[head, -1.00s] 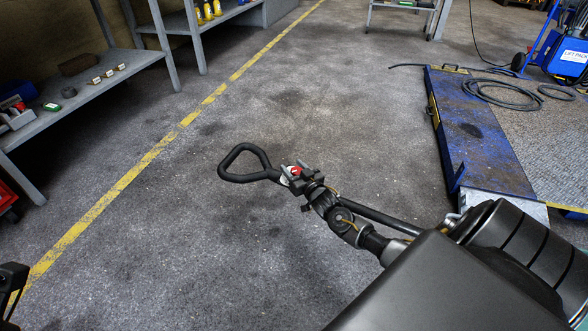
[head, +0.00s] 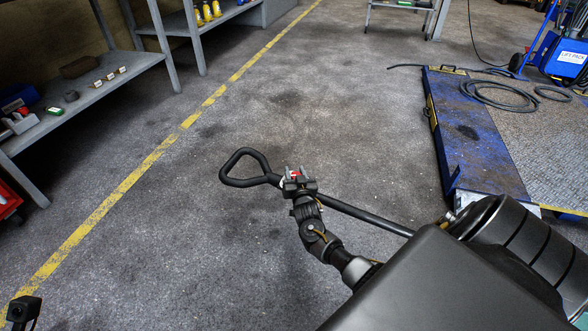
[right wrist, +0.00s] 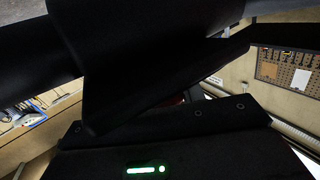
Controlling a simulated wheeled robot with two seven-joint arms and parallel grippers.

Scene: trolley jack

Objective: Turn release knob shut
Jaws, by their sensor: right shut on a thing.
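The jack's black handle, with a loop grip (head: 225,168) at its end, slants across the head view, and its shaft (head: 370,218) runs down to the right behind my arm. The small red release knob (head: 295,174) sits on the handle just below the loop. My right gripper (head: 297,177) is shut on the knob, its jaws hiding most of it. In the right wrist view, dark shapes fill the middle and the knob cannot be made out clearly. Part of my left gripper (head: 22,310) shows at the bottom left corner; its jaws cannot be read.
Grey shelving (head: 90,92) with small items stands at the left, beyond a yellow floor line (head: 150,160). A blue lift platform (head: 465,130) with a coiled hose (head: 490,92) lies at the right. The floor around the handle is clear.

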